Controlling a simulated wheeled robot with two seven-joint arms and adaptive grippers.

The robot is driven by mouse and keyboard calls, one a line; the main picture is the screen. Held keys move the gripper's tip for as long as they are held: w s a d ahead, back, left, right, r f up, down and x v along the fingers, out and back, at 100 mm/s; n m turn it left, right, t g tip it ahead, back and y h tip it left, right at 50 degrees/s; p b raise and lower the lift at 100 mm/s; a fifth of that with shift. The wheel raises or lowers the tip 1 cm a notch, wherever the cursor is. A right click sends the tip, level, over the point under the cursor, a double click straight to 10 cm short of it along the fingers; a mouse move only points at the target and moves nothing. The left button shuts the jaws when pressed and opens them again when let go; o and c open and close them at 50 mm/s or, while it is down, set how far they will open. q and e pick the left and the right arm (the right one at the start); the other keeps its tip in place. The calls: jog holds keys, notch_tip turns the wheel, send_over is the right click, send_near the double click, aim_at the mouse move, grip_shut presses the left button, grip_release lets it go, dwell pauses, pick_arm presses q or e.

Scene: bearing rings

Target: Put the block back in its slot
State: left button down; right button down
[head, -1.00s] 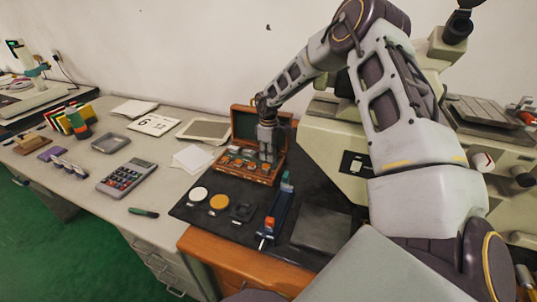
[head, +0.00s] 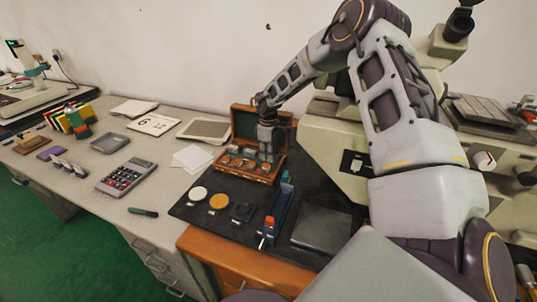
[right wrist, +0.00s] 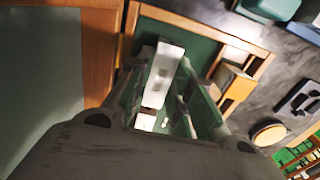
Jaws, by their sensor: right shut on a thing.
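An open wooden case (head: 243,176) with a green-lined lid stands at the back of the black mat, with several slotted pieces in its tray. My right gripper (head: 267,154) points down over the right part of this case. In the right wrist view its fingers (right wrist: 168,105) are closed on a pale metallic block (right wrist: 165,72), with the green lining and wooden edge of the case behind. The block's lower end and the slot under it are hidden, so I cannot tell whether it is seated. My left gripper is out of view.
A white disc (head: 198,193), an orange-yellow disc (head: 219,202) and a black holder (head: 242,211) lie on the mat (head: 190,211). A blue tool (head: 277,215) lies right of them. A large pale machine (head: 335,150) stands close on the right.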

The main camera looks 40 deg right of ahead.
jog(key=shift+f, duration=0.1)
dwell(0.5)
jog(key=c, duration=1.2)
grip_release()
jog(key=shift+r+p, duration=1.4)
jog(key=shift+r, duration=2.85)
jog(key=shift+r, duration=0.1)
notch_tip(320, 180, up, 9)
jog(key=p, duration=0.9)
jog(key=shift+r+p, duration=0.5)
jog(key=shift+p, duration=0.05)
